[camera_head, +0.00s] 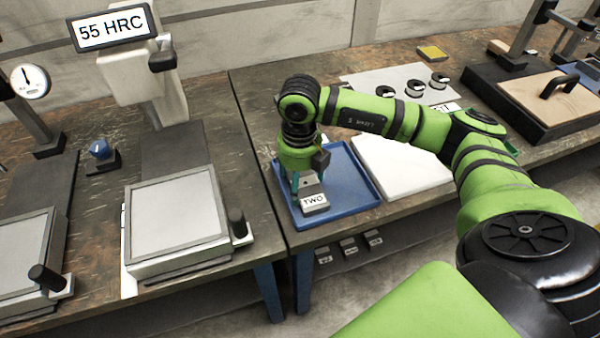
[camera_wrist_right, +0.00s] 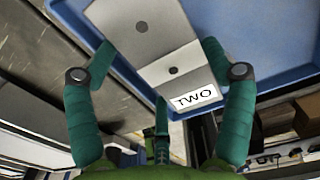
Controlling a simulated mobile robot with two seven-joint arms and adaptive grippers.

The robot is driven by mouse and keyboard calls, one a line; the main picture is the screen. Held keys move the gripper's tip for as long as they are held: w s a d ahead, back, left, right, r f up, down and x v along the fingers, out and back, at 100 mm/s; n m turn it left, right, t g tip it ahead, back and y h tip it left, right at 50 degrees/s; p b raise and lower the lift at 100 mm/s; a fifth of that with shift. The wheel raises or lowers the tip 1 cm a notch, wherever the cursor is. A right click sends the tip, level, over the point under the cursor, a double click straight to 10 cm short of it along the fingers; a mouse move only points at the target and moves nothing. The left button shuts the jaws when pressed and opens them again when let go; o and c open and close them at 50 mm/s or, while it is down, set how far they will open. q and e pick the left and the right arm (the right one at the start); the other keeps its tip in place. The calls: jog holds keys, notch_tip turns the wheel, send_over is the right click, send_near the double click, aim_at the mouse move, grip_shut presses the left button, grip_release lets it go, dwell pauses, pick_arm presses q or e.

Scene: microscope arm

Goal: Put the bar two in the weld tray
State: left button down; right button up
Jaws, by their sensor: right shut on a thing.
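The bar two (camera_head: 314,203) is a grey metal bar with a white label reading TWO. It also shows in the wrist view (camera_wrist_right: 172,68), with small dark dots on its face. My right gripper (camera_head: 304,184) points down and is shut on the bar; its green fingers (camera_wrist_right: 158,52) lie on either side of it. The bar is over the blue tray (camera_head: 365,192), near its left front. I cannot tell whether it touches the tray floor. No weld label shows on this tray. My left gripper is not in view.
A white slab (camera_head: 402,165) lies right of the tray. Several dark ring-like pieces (camera_head: 415,88) sit on a pale sheet behind. A hardness tester with a 55 HRC display (camera_head: 112,27) stands on the left bench. Several small labelled blocks (camera_head: 349,246) are below the bench edge.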

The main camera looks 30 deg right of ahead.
aim_at(300, 184)
jog(key=o, duration=1.6)
jog(key=shift+f, duration=0.1)
jog(key=shift+s, duration=0.1)
notch_tip(300, 184, up, 12)
jog(key=shift+r+b, duration=0.15)
jog(key=shift+b, duration=0.7)
